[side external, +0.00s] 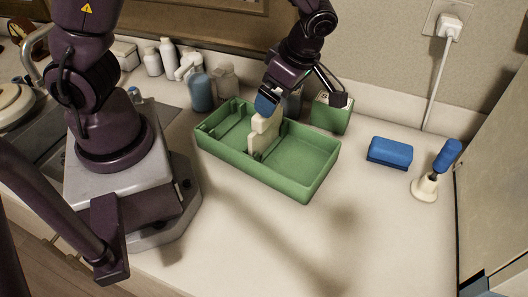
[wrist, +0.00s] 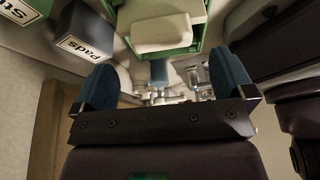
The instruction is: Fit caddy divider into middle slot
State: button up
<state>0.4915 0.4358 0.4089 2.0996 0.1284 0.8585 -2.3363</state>
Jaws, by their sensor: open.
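The green caddy (side external: 300,190) lies on the counter. The cream divider (side external: 264,134) stands upright across its middle, with a raised tab on top. The divider also shows at the top of the wrist view (wrist: 165,32), in front of green caddy walls. I cannot tell how deep it sits in the slot. My gripper (side external: 302,101) is above the caddy's back side, close to the divider's top. In the wrist view its blue fingertips (wrist: 165,72) are wide apart with nothing between them, and the divider is beyond them. In the side view one blue fingertip overlaps the tab; contact is unclear.
A green box (side external: 331,115) stands behind the caddy on the right. Several bottles and a blue jar (side external: 201,92) stand behind it on the left. The front counter is clear.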

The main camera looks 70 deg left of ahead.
jog(key=shift+w+d+r, duration=0.15)
jog(key=shift+d+r, duration=0.05)
jog(key=shift+r, duration=0.45)
jog(key=v, duration=1.3)
jog(key=s+a+r+m+t+h, duration=0.1)
jog(key=s+a+r+m+t, duration=0.1)
jog(key=s+m+t, duration=0.2)
jog(key=s+a+r+m+t+h, duration=0.2)
jog(key=s+m, duration=0.8)
jog(key=m, duration=1)
jog(key=shift+r+m+t, duration=0.3)
jog(key=shift+r+t, duration=0.05)
jog(key=shift+t, duration=0.55)
